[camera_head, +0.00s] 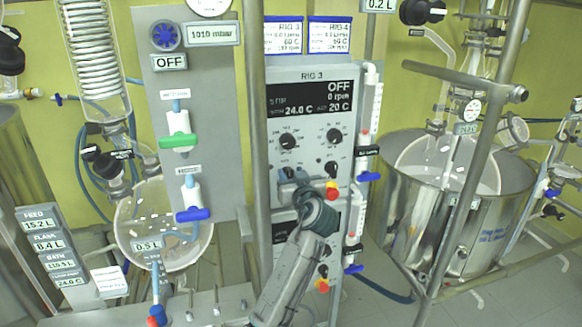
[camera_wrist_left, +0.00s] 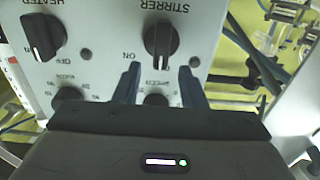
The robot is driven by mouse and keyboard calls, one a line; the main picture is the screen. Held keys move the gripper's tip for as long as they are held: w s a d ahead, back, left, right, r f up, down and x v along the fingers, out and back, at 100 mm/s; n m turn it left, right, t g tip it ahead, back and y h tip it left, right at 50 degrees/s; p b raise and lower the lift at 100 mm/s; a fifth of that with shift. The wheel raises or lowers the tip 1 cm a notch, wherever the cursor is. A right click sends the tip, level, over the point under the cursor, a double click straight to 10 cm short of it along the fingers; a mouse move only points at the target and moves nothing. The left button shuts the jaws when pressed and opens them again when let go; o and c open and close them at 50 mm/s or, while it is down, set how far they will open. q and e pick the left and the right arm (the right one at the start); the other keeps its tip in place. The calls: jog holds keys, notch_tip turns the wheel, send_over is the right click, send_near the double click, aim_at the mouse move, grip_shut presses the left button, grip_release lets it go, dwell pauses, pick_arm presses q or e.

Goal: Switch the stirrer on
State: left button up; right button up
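The stirrer switch (camera_wrist_left: 160,40) is a black knob on the grey Rig 3 control panel (camera_head: 312,108). It shows upside down in the left wrist view, its white line roughly vertical, with a dark lamp beside it. The panel display (camera_head: 315,99) reads OFF, 0 rpm. My left gripper (camera_head: 295,180) is in front of the panel, below the upper dials. In the left wrist view its two fingers (camera_wrist_left: 159,70) are apart and empty, with the tips near the switch, one towards each side. I cannot tell whether they touch the panel. My right gripper is out of view.
The heater switch (camera_wrist_left: 43,37) sits beside the stirrer switch. The speed dial (camera_wrist_left: 155,100) shows between my fingers. A red and yellow button (camera_head: 332,190) is right of my gripper. A metal post (camera_head: 258,130) stands left of the panel, and a steel bath (camera_head: 400,220) to the right.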

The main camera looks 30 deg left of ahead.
pick_arm(q)
jog(key=shift+w+a, duration=0.4)
jog(key=shift+a, duration=0.05)
grip_shut()
